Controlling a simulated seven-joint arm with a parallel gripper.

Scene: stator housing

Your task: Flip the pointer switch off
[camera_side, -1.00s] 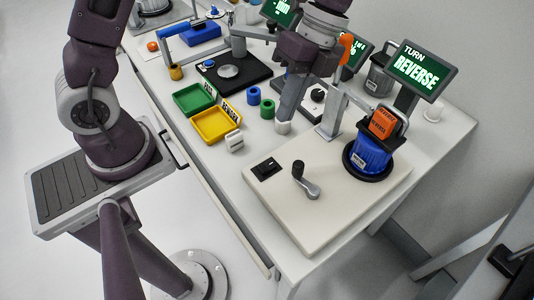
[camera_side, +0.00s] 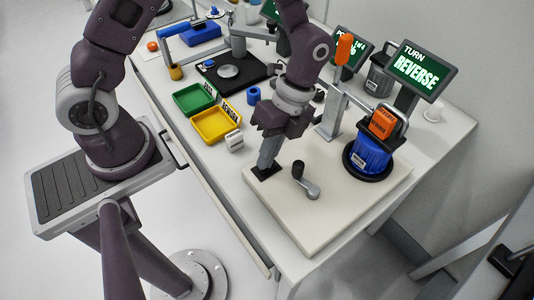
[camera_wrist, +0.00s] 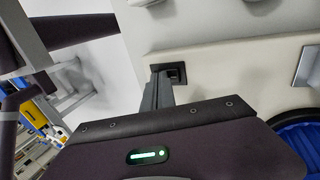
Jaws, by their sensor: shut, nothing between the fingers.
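A small black square switch (camera_side: 254,174) sits on the cream board near its left corner. In the side view my gripper (camera_side: 265,165) covers most of it. In the wrist view part of the dark switch (camera_wrist: 178,73) shows at the fingertips (camera_wrist: 160,72). My gripper is shut, with nothing held, and its fingers point down at the switch. I cannot tell whether the tips touch it or which way it is set.
A grey crank with a black knob (camera_side: 306,184) stands just right of the switch. A blue stator housing (camera_side: 371,155) sits in a black ring at the board's far right. Green (camera_side: 193,97) and yellow (camera_side: 210,125) trays lie behind. The board's front is clear.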

